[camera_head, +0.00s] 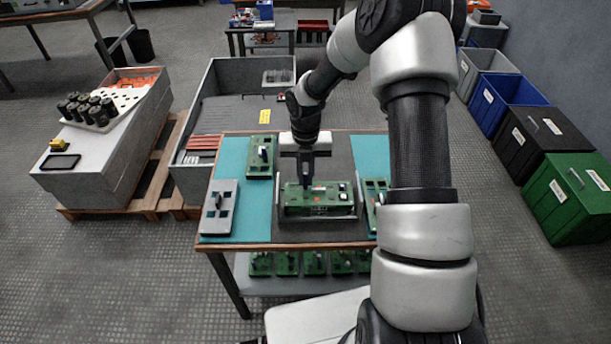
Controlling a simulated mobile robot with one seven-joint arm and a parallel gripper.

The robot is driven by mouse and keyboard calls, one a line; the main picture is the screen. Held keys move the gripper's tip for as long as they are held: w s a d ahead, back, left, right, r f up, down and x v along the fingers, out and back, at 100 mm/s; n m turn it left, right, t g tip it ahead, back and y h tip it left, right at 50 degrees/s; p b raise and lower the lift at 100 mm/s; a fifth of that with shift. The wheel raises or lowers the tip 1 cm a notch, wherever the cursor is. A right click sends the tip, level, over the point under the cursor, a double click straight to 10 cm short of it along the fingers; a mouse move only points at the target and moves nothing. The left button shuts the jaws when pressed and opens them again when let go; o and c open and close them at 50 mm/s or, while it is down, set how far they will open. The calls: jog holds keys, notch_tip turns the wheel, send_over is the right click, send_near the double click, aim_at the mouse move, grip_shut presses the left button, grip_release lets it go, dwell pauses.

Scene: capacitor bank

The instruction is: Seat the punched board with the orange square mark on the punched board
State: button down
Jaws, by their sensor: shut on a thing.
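The green punched board with the orange square mark (318,203) is at the middle of the table, level as far as I can see, over a grey holder (320,217). My gripper (306,182) points down at the left part of this board and is shut on it, at a dark upright piece on its top. Whatever board lies beneath it is hidden, so I cannot tell whether the two touch. Another green punched board (261,157) lies at the back left. A grey punched board (219,208) lies at the front left. A further green board (374,194) is partly hidden by my arm.
The wooden-edged table (270,245) has teal mats at both sides and more green boards (314,264) on its lower shelf. A grey bin (236,75) stands behind it. A grey crate (95,168) is at left. Coloured bins (572,195) line the right wall.

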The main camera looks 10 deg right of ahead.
dwell(0.4)
jog(key=c, duration=1.7)
grip_release()
jog(key=s+r+m+t+h+p, duration=0.1)
jog(key=s+r+m+p, duration=0.2)
jog(key=r, duration=1.1)
jog(key=s+r+m+t+p, duration=0.1)
jog(key=s+r+m+p, duration=0.3)
jog(key=r, duration=1)
jog(key=s+r+m+t, duration=0.1)
jog(key=s+r+m, duration=0.3)
jog(key=m, duration=0.5)
jog(key=s+r+m+t+p, duration=0.1)
jog(key=s+r+m, duration=0.4)
jog(key=s+m, duration=0.4)
jog(key=s+r+m+t+y+p, duration=0.1)
jog(key=s+r+m, duration=0.4)
jog(key=m, duration=0.3)
jog(key=shift+s+m+t, duration=0.3)
jog(key=shift+s+m, duration=0.1)
jog(key=shift+s, duration=0.25)
